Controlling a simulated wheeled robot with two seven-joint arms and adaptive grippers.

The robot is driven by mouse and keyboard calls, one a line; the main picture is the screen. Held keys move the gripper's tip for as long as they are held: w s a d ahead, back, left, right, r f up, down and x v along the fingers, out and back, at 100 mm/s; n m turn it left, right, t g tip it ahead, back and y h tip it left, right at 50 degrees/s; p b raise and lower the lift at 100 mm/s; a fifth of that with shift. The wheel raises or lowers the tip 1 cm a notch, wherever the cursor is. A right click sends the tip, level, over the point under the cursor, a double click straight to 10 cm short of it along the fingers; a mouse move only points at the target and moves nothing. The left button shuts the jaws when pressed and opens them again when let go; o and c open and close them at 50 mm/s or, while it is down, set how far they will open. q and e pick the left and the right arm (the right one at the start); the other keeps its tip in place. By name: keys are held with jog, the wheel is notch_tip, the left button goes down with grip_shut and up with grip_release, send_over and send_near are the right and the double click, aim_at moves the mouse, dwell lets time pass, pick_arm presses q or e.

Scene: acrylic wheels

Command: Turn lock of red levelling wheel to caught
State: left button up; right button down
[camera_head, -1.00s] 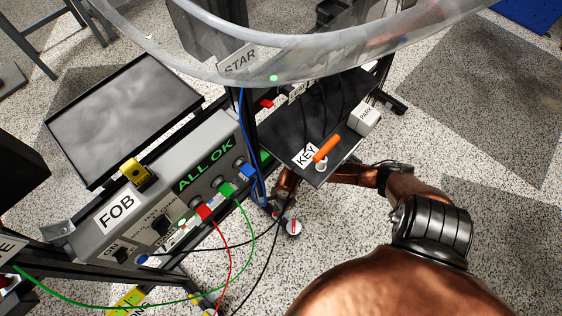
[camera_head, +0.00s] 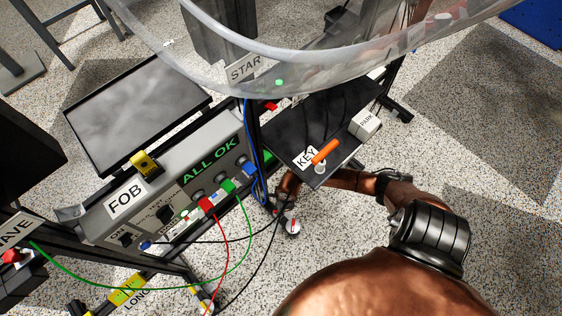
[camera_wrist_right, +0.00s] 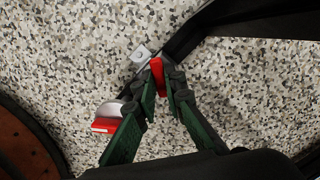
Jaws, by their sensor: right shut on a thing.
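The red and white levelling wheel (camera_head: 291,226) is near the floor below the cart's corner in the head view. In the right wrist view a pale rounded part with a red block (camera_wrist_right: 104,124) shows to the left of the fingers. My right gripper (camera_wrist_right: 164,78) has its green fingers shut on a small red piece (camera_wrist_right: 157,70), which seems to be the lock of the wheel. It stands beside a grey plate at a dark frame leg. In the head view my right arm reaches under the black shelf, and the fingertips are hard to make out. My left gripper is not in view.
A black shelf (camera_head: 290,128) with a KEY label and orange-handled key (camera_head: 325,151) overhangs my right wrist. A grey panel (camera_head: 230,137) reads ALL OK. Red, green and black cables hang near the wheel. A clear ring (camera_head: 300,68) crosses above. Speckled floor lies open at right.

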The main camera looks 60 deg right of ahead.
jog(key=shift+r+m+p, duration=0.15)
jog(key=shift+m+p, duration=0.7)
jog(key=shift+m, duration=0.35)
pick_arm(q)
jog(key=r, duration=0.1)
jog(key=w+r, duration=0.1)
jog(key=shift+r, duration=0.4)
pick_arm(e)
jog(key=shift+m, duration=0.3)
jog(key=shift+m+p, duration=0.3)
jog(key=shift+p, duration=0.2)
jog(key=shift+a+m+t+h+p, duration=0.1)
jog(key=shift+m+t+h+p, duration=0.2)
jog(key=shift+m+p, duration=0.95)
jog(key=shift+m, duration=0.45)
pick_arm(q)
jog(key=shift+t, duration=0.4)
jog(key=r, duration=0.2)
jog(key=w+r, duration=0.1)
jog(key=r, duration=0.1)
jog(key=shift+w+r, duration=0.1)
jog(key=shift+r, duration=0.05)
